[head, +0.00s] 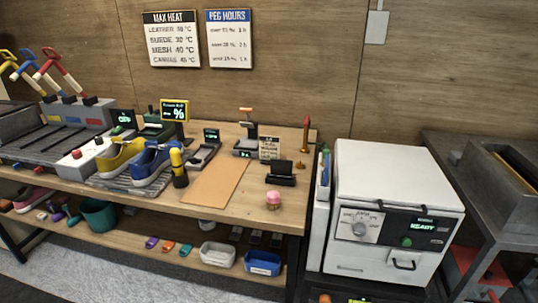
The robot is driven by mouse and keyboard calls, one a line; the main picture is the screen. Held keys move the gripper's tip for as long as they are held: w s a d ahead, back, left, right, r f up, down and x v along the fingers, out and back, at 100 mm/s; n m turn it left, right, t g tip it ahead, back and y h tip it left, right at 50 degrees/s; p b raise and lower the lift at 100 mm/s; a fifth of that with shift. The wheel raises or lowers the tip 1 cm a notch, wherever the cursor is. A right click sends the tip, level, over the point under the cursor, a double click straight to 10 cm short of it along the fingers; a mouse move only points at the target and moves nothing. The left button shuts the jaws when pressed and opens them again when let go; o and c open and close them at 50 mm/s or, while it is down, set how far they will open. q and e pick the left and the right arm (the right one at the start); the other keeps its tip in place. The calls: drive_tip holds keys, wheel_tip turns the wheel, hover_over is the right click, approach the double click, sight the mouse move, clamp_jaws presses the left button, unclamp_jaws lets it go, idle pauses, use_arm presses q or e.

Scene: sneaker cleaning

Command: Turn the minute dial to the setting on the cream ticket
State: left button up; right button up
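The white box-shaped machine (385,175) stands on the right, beside the workbench. On the left of its front panel is a round pale dial (359,230) with small markings around it, too small to read. I cannot tell for certain that it is the minute dial, nor where it points. A cream ticket (269,148) stands upright at the back right of the bench; its dark lines of print are not legible. Neither of my grippers is in view, and nothing touches the dial.
Blue and yellow sneakers (151,163) sit on the bench (245,207). A grey metal sink-like unit (501,195) stands at the far right.

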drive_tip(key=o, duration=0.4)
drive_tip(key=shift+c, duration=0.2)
